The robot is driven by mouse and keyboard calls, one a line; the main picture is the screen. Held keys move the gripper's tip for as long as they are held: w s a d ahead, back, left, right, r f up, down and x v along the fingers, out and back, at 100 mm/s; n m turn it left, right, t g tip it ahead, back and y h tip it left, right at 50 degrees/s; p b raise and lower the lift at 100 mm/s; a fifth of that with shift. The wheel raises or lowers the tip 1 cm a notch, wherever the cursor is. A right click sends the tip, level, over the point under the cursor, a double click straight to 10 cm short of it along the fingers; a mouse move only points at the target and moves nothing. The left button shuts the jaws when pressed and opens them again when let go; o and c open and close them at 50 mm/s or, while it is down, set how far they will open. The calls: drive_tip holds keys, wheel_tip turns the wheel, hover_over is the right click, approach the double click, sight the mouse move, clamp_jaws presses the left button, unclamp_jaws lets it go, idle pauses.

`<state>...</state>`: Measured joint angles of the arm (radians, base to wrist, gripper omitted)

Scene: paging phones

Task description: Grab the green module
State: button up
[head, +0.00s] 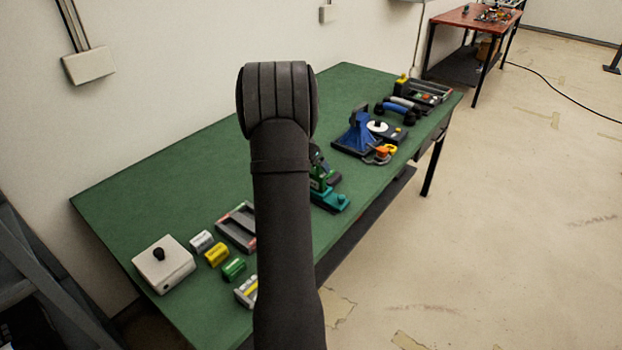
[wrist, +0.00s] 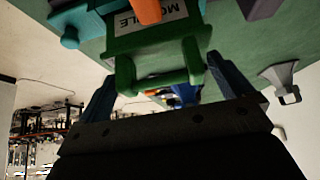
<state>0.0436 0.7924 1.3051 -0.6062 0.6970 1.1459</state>
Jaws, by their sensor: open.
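The green module (wrist: 155,40) fills the upper middle of the wrist view, with a partly visible label and a green bar handle (wrist: 160,82). My gripper (wrist: 160,72) is open, one finger on each side of the handle. I cannot tell whether either finger touches it. In the head view the green module (head: 319,184) sits by a teal part (head: 332,201) on the green table, partly hidden behind my arm. My gripper cannot be made out clearly there.
The green table (head: 190,170) also holds a white box with a black knob (head: 163,265), a yellow block (head: 216,254), a small green block (head: 233,269) and a blue device (head: 357,135). The table's left middle is clear. A red table (head: 465,18) stands far off.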

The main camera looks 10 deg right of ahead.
drive_tip(key=shift+w+f, duration=0.1)
drive_tip(key=c, duration=1.6)
